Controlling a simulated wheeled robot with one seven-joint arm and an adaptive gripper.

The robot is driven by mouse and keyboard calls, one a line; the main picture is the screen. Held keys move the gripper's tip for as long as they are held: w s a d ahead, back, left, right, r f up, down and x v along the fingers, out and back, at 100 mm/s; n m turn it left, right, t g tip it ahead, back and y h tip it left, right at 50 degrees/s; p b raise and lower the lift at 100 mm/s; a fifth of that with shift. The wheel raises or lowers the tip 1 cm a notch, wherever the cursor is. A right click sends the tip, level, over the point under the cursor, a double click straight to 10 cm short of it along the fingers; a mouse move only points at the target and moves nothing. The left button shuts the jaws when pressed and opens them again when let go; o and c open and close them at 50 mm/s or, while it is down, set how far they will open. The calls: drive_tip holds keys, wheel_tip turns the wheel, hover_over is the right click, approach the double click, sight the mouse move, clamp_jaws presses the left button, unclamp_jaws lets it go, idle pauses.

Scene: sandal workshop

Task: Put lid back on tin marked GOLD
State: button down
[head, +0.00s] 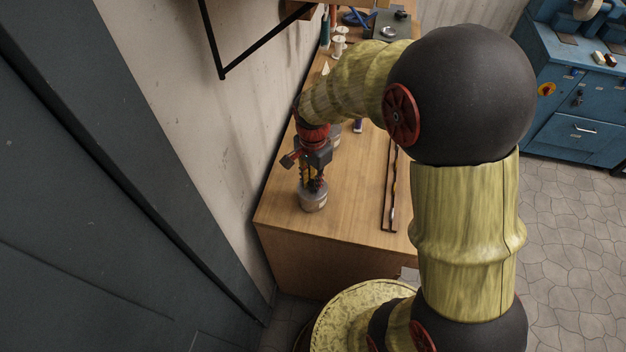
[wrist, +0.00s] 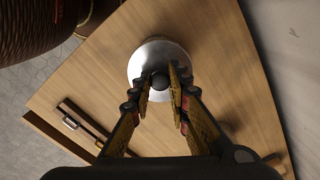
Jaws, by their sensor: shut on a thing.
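My gripper (head: 314,184) points straight down near the front left corner of the wooden bench. It is shut on the dark round knob of a silvery lid (wrist: 146,57), seen from above in the wrist view. In the head view a grey tin (head: 313,201) with a pale label stands upright directly under my fingers. The lid is at the tin's top; I cannot tell whether it is seated or just above the rim. The label's writing is too small to read. Another grey round tin (head: 335,136) is partly hidden behind my gripper.
The wooden bench (head: 275,206) runs along the wall on the left. A narrow dark rack (head: 388,200) lies right of the tin, with bare wood between. White spools (head: 340,38) and other items stand at the far end. A blue cabinet (head: 578,110) is across the floor.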

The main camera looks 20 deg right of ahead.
drive_tip(key=c, duration=1.6)
unclamp_jaws()
drive_tip(key=shift+o, duration=0.7)
drive_tip(key=o, duration=0.3)
drive_tip(key=shift+r, duration=0.1)
drive_tip(key=shift+r+p, duration=2.7)
drive_tip(key=shift+r, duration=0.75)
drive_tip(key=shift+c, duration=0.7)
clamp_jaws()
